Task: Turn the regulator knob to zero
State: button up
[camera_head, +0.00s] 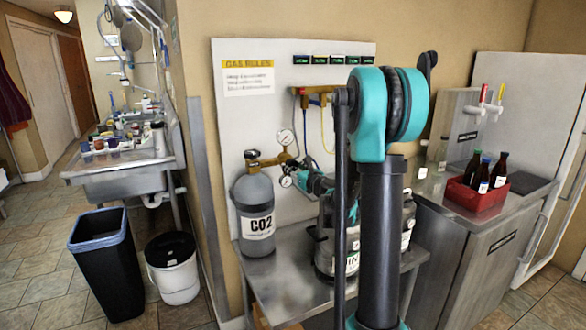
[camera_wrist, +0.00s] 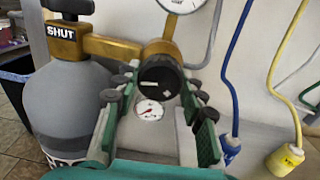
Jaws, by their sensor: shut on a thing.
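The regulator knob (camera_wrist: 158,76) is round and black with a white mark, in the middle of the wrist view, on the front of a brass regulator body (camera_wrist: 162,47). My gripper (camera_wrist: 160,90) has a finger on each side of it and is shut on it. In the head view my gripper (camera_head: 314,181) is at the regulator, and I cannot make out the knob there. A small gauge (camera_wrist: 149,110) with a red needle shows below the knob. A larger gauge (camera_wrist: 182,4) is cut off at the top. The grey CO2 cylinder (camera_head: 254,205) stands left, its valve labelled SHUT (camera_wrist: 66,33).
A steel table (camera_head: 285,290) carries the cylinder and a metal keg (camera_head: 326,250). Blue (camera_wrist: 231,90) and yellow (camera_wrist: 275,75) hoses hang right of the knob. A red crate of bottles (camera_head: 477,195) sits on the counter at right. Bins stand on the floor at left.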

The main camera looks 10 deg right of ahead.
jog(key=shift+n, duration=0.4)
jog(key=shift+c, duration=0.3)
jog(key=n, duration=0.7)
jog(key=shift+d, duration=0.1)
jog(key=n, duration=0.4)
jog(key=shift+r, duration=0.1)
jog(key=shift+n+h, duration=0.4)
jog(key=shift+n, duration=1.4)
jog(key=o, duration=1.2)
jog(key=shift+c, duration=0.2)
